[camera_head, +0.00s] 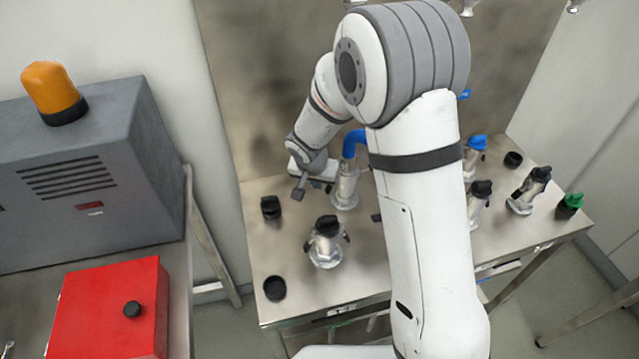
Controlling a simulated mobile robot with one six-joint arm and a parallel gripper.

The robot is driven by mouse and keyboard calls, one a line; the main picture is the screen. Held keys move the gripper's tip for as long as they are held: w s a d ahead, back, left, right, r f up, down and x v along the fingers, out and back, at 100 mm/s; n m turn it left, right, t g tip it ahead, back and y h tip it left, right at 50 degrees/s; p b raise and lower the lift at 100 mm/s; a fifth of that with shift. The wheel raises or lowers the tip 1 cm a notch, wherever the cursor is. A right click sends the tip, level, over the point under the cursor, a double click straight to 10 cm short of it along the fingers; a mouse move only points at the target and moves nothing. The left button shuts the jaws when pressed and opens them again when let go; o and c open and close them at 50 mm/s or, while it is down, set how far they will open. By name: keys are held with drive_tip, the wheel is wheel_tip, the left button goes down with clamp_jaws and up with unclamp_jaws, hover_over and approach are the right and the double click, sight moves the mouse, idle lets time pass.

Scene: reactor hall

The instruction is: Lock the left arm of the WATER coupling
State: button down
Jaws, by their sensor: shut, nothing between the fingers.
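A silver coupling (345,188) with a blue hose (352,142) on top stands upright on the steel table, left of my forearm. No WATER label is readable, so I cannot tell for sure that it is the WATER coupling. My gripper (314,187) is shut and empty just left of this coupling, at about the height of its upper body. It looks very close to the coupling's left side; I cannot tell whether it touches. The coupling's left arm is hidden or too small to make out, and its right side is partly behind my arm.
On the steel table (377,275) stand a black-topped coupling (326,243) in front, black caps (271,207), and more couplings (529,191) at the right, one blue-topped (475,150). A grey cabinet (85,180) and red box (110,310) are at left. My arm hides the table's middle.

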wheel_tip(320, 180, up, 6)
drive_tip(key=p, duration=0.3)
